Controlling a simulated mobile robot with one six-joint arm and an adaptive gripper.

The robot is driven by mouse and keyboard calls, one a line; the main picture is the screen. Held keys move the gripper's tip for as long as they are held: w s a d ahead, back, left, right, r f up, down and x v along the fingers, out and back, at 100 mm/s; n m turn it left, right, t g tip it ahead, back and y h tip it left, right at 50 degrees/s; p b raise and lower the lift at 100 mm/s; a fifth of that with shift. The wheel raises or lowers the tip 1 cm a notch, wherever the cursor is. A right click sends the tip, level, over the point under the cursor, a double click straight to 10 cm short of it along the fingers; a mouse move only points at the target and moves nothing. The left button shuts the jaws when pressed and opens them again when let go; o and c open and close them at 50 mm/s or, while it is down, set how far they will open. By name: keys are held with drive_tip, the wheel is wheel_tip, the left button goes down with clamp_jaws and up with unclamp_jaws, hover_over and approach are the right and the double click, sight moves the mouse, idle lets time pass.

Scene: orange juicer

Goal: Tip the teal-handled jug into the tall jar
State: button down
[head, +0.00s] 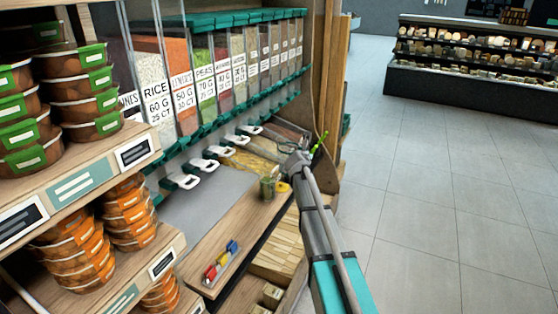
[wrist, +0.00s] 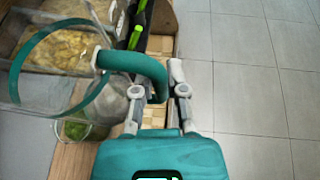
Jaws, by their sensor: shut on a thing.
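The clear jug (wrist: 30,85) has a teal rim and a teal handle (wrist: 130,63). My gripper (wrist: 160,85) is shut on the handle, with the jug off to its left in the wrist view. In the head view my gripper (head: 295,158) is at the end of my outstretched arm, and the jug there is small and hard to make out. A clear jar (head: 268,188) with green contents stands on the wooden counter. In the wrist view the jar (wrist: 75,131) is partly hidden behind the jug. I cannot tell the jug's exact tilt or contents.
Labelled dispensers (head: 205,80) with teal lids line the back, with white spouts below. Open bins (head: 250,163) lie behind the jar. Small coloured items (head: 220,262) sit on the counter (head: 240,225). Stacked tubs (head: 70,255) fill the left shelves. The tiled floor (head: 430,190) at right is clear.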

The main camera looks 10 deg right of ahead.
idle(0.3)
drive_tip(key=s+d, duration=0.4)
drive_tip(key=d, duration=0.2)
drive_tip(key=shift+s+d, duration=0.25)
drive_tip(key=shift+s, duration=0.1)
idle(0.4)
drive_tip(key=shift+s, duration=0.1)
idle(0.6)
